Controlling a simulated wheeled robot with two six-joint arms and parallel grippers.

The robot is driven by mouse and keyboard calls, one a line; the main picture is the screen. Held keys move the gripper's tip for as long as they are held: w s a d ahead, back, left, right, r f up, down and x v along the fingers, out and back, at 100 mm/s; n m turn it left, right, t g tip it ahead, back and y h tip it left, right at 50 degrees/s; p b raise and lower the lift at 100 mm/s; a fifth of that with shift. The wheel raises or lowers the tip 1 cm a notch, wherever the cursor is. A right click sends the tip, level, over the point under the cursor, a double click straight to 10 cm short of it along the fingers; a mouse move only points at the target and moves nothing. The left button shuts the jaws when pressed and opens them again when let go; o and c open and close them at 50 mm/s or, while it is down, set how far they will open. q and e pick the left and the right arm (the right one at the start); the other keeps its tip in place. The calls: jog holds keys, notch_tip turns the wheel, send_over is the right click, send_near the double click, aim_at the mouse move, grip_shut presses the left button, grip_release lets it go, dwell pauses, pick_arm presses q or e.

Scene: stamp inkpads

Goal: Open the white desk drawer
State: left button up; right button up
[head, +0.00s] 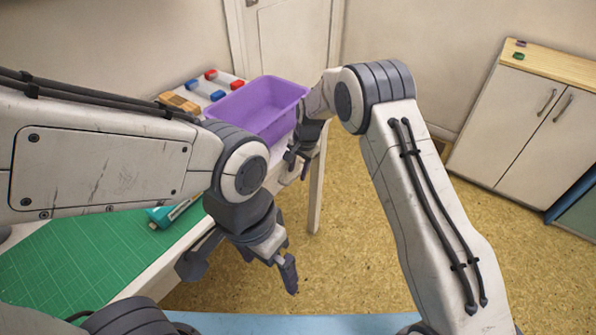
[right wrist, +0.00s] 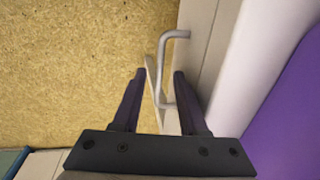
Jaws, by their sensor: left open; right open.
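The desk drawer's pale front (right wrist: 198,32) shows in the right wrist view, with a grey bar handle (right wrist: 161,60) standing out from it. My right gripper (right wrist: 160,74) is open, with the handle lying between its two fingers in the picture; I cannot tell whether either finger touches it. In the head view my right gripper (head: 297,160) is at the desk's side edge, and the drawer front and handle are hidden there. My left gripper (head: 284,268) is open and empty over the floor, in front of the desk.
The desk bears a green cutting mat (head: 70,255), a purple bin (head: 262,105), red and blue stamps and a teal tool (head: 165,214). The bin also shows in the right wrist view (right wrist: 292,105). A white cabinet (head: 530,125) stands at right; floor between is clear.

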jog(key=shift+f, duration=0.35)
grip_shut()
dwell(1.2)
